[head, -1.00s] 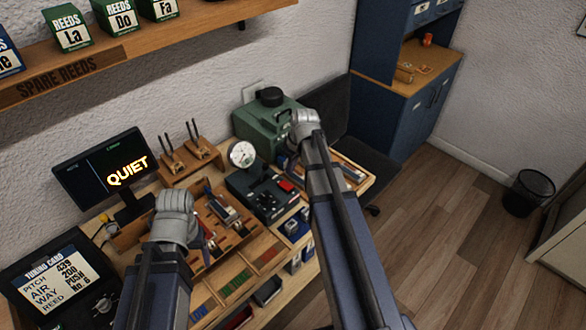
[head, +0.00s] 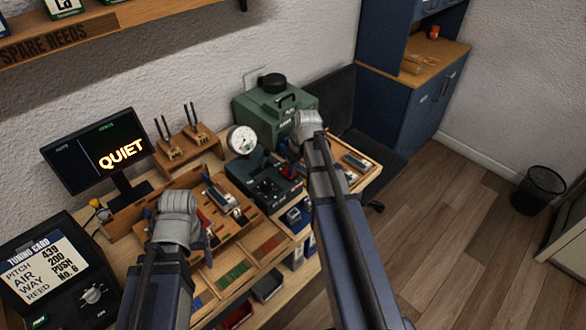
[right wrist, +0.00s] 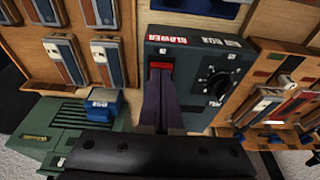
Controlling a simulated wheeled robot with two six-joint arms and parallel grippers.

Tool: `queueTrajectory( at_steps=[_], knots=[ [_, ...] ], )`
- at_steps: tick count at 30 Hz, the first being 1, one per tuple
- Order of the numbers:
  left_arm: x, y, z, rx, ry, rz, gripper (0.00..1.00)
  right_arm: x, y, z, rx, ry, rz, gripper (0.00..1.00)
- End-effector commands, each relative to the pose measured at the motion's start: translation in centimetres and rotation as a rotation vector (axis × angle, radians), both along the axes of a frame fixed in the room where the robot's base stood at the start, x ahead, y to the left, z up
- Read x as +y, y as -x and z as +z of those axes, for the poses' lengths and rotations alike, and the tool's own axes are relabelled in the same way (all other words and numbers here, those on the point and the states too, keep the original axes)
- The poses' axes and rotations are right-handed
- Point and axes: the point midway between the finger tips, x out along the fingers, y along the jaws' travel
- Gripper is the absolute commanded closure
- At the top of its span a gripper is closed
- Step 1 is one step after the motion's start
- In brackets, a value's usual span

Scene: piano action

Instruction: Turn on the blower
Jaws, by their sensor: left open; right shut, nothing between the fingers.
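The dark green control box (head: 262,183) stands on the bench with a round gauge (head: 242,139) behind it. In the right wrist view its face (right wrist: 195,52) shows a red BLOWER label (right wrist: 167,40), a red rocker switch (right wrist: 160,65) and a black dial (right wrist: 219,82). My right gripper (right wrist: 160,73) is shut and empty, its fingertips over the lower part of the red switch. I cannot tell whether they touch it. My left gripper (head: 182,217) is over the wooden tray, open, its fingers mostly hidden by the wrist. The green blower (head: 275,108) stands behind the box.
A monitor (head: 96,150) reads QUIET. A tuning card screen (head: 42,266) stands at the left front. Reed pieces and tools lie in the wooden tray (head: 186,181). A tool stand (head: 190,148) is behind it. Open floor lies to the right.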

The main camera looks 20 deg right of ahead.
Motion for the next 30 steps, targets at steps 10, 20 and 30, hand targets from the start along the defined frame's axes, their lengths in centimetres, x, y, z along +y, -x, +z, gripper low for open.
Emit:
queueTrajectory(
  at_steps=[10, 20, 30],
  knots=[
    [0.0, 0.0, -0.7, 0.000, 0.000, 0.000, 0.25, -0.1, 0.2, -0.6, -0.002, -0.001, 0.000, 1.00],
    [0.0, 0.0, -0.1, 0.000, 0.000, 0.000, 0.25, 0.2, -0.6, -0.1, -0.002, 0.000, 0.001, 1.00],
    [0.0, 0.0, 0.1, 0.000, 0.000, 0.000, 0.25, 0.4, -1.1, 0.1, -0.002, -0.001, 0.000, 1.00]
  ],
)
